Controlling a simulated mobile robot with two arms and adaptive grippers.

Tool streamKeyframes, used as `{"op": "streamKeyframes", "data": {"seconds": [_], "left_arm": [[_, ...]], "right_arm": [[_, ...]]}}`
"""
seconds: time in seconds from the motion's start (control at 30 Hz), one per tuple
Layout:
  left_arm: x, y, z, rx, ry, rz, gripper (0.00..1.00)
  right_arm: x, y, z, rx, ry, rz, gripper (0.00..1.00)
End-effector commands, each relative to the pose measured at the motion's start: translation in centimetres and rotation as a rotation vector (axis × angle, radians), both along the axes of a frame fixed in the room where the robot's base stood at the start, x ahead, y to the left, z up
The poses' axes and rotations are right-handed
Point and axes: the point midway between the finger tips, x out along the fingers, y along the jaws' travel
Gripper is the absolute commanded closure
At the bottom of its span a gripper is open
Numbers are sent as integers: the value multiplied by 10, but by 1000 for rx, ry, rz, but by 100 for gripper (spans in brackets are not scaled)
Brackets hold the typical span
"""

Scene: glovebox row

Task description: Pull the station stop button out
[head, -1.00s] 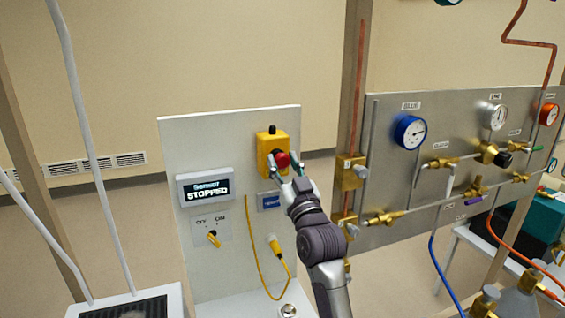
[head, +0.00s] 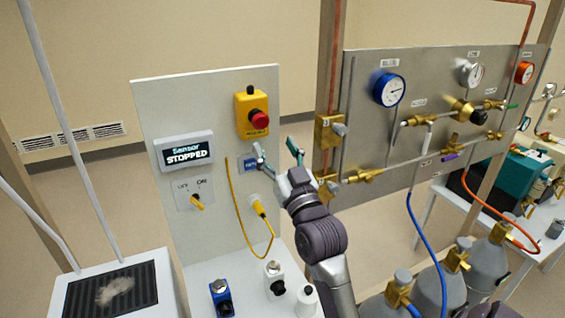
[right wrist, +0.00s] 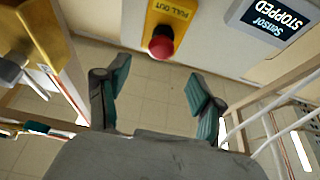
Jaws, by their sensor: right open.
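The red stop button (head: 259,119) sits on a yellow box (head: 242,103) on the white panel (head: 160,110). The button also shows in the right wrist view (right wrist: 161,46), on the yellow box marked "PULL OUT" (right wrist: 176,12). My right gripper (head: 278,152) is open and empty, below and to the right of the button, apart from it. In the right wrist view its two fingers (right wrist: 158,88) are spread, with the button beyond them. The display (head: 185,152) reads "Sensor STOPPED". My left gripper is not in view.
An OFF/ON switch (head: 196,202) and a yellow cable (head: 237,215) are lower on the panel. A steel gas panel (head: 440,80) with gauges and valves stands close on the right. Small bottles (head: 273,278) stand on the ledge below.

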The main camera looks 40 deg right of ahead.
Motion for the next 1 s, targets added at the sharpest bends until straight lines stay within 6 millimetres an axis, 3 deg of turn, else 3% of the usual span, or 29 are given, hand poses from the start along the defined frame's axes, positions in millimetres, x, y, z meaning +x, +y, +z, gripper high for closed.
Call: {"op": "streamKeyframes", "data": {"seconds": [0.1, 0.3, 1.0], "left_arm": [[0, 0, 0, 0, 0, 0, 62], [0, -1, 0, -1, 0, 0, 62], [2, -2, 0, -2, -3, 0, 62]], "right_arm": [[-20, 5, -9, 0, 2, 0, 33], [-36, 9, -16, 0, 1, 0, 33], [-38, 9, -16, 0, 0, 0, 33]]}}
